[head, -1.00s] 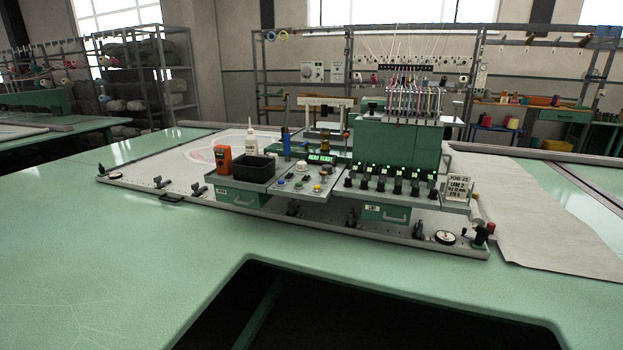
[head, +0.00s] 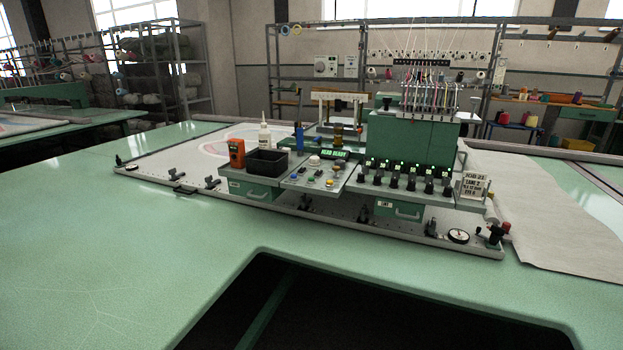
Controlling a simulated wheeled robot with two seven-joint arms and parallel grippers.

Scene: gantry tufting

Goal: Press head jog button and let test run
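The tufting head (head: 408,137) is a green box with several coloured yarns running into its top. In front of it is a sloped grey control panel (head: 308,182) with small blue, white and yellow buttons. I cannot tell which of them is the head jog button. A lit green display (head: 327,153) behind the panel appears to read "HEAD READY". A row of black knobs with green lights (head: 404,178) sits to the right of the panel. Neither gripper shows in the head view.
A black bin (head: 268,162), an orange device (head: 236,153) and a white bottle (head: 265,135) stand left of the panel. A job card (head: 473,187) stands at the right. The green table (head: 130,240) is clear at the front left, with a dark cutout in front of the gantry (head: 440,241).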

